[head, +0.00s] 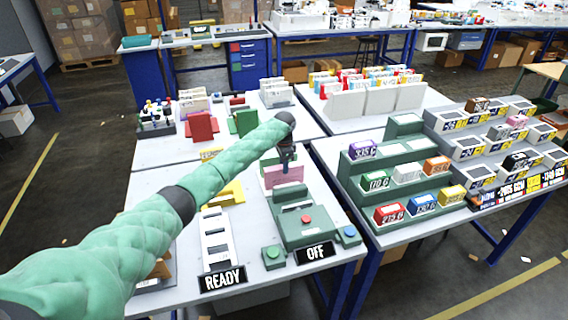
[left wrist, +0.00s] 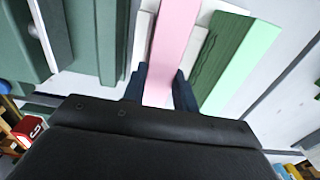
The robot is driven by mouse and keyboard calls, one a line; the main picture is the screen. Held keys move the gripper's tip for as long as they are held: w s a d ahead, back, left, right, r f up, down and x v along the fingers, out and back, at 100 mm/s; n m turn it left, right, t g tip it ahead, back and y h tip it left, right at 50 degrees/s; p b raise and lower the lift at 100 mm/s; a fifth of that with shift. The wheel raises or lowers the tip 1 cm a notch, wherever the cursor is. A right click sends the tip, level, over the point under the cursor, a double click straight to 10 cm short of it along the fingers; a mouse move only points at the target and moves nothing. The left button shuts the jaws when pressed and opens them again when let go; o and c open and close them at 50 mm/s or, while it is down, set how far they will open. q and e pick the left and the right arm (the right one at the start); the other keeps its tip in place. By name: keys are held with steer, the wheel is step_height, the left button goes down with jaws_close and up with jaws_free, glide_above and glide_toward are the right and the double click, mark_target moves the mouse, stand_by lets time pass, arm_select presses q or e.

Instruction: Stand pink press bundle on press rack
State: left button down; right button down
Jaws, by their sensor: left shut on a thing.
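The pink press bundle (head: 284,174) is a flat pink block behind the green machine on the near table. My left gripper (head: 287,156) reaches down to it from above and is shut on it. In the left wrist view the pink bundle (left wrist: 168,45) runs between the two dark fingers (left wrist: 160,88). A green block (left wrist: 228,62) stands close to its right, and white parts show on both sides of it. I cannot tell for sure which part is the press rack, or whether the bundle touches it. My right gripper is not in view.
Red (head: 202,127) and green upright pieces stand behind. Stepped shelves with coloured boxes fill the right table.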

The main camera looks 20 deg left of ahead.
arm_select(q)
steer(key=shift+f, duration=0.1)
steer(key=c, duration=1.1)
jaws_free()
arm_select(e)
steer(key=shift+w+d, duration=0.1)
arm_select(q)
steer(key=shift+r, duration=0.45)
step_height(320, 180, up, 11)
steer(key=b, duration=0.4)
steer(key=shift+r, duration=0.2)
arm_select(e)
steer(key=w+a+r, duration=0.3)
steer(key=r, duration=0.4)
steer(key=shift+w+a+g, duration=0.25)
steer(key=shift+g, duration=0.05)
